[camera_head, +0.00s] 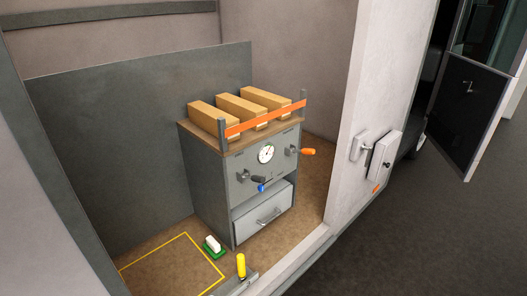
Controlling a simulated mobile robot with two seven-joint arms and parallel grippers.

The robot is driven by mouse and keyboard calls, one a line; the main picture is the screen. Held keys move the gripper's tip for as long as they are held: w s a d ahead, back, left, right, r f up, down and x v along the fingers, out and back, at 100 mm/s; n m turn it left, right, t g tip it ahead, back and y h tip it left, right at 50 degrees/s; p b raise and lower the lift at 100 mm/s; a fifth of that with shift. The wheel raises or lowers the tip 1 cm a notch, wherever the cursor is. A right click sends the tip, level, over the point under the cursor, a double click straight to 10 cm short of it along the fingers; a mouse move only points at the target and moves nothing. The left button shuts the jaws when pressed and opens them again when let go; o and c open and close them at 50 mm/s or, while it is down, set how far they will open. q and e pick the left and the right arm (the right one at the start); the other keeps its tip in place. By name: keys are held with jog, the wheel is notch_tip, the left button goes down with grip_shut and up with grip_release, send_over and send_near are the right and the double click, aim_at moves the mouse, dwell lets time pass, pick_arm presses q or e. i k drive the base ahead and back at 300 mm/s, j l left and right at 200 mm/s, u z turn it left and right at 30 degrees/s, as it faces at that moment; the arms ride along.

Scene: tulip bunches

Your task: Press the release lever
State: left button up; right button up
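A grey cabinet (205,175) with a wooden top stands on the brown floor. Its front has a round white dial (265,154), a dark lever with a blue tip (261,188) below the dial, and a lever with an orange grip (307,152) sticking out to the right. A yellow upright handle (241,264) rises from a grey metal piece at the bottom edge. No label shows which of these is the release lever. Neither of my grippers is in view.
Several tan blocks (240,108) lie on the cabinet top behind an orange bar (262,119). A drawer (263,216) is below the dial. A white block sits on a green base (214,252) beside a yellow floor outline (150,254). A pale wall post (365,120) stands at right.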

aim_at(255, 179)
jog(key=i+l, duration=0.3)
jog(key=i, duration=0.2)
jog(key=i+l+z, duration=0.1)
jog(key=i+l, duration=0.15)
jog(key=i, duration=0.2)
jog(key=i+l+z, duration=0.1)
jog(key=i+l, duration=0.15)
jog(key=i, duration=0.25)
jog(key=i+j, duration=0.1)
jog(key=i, duration=0.2)
